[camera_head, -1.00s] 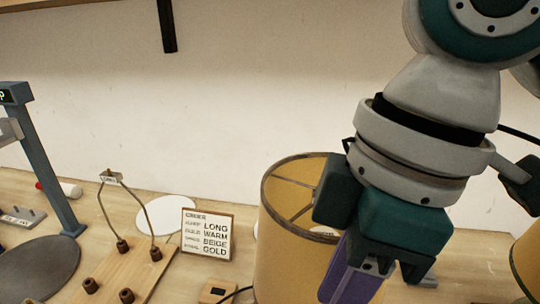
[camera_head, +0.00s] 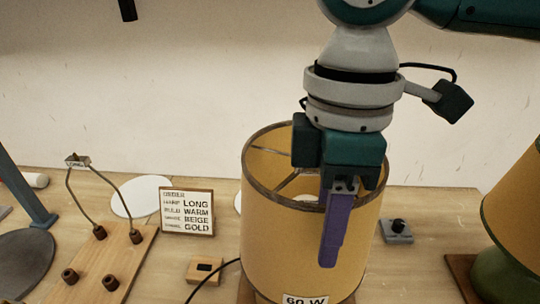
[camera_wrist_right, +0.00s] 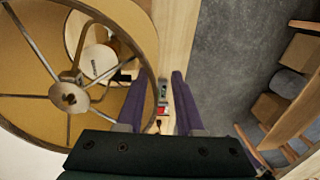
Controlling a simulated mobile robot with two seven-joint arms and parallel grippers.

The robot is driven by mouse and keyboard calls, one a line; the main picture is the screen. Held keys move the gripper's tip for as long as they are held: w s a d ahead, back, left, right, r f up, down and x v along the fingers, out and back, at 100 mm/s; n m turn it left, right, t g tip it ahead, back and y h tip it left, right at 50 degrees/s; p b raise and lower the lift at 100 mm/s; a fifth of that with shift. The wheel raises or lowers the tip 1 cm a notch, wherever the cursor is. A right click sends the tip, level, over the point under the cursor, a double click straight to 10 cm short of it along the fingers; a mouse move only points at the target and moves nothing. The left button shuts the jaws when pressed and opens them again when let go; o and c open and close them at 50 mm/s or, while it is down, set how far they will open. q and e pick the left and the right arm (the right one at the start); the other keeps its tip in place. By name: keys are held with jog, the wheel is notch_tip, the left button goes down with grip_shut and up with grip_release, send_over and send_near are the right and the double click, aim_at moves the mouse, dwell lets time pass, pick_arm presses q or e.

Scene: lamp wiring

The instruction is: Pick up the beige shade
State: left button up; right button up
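A yellow-beige drum shade (camera_head: 280,230) stands upright in the middle of the head view. Its top rim and spider show. The wrist view shows the shade (camera_wrist_right: 40,70) from above at left, with its spider hub. My left gripper is not in view.
An order card (camera_head: 187,212) reads long, warm, beige, gold. A wooden board (camera_head: 110,260) with pegs and a wire harp (camera_head: 95,205) lies left. Another shade (camera_head: 515,215) on a green base stands right. A small dark-knobbed grey box (camera_head: 396,232) sits between. A cable runs left of the shade.

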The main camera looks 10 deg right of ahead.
notch_tip(320, 180, down, 5)
jog(key=shift+w+r, duration=0.1)
grip_shut()
dwell(0.3)
dwell(1.2)
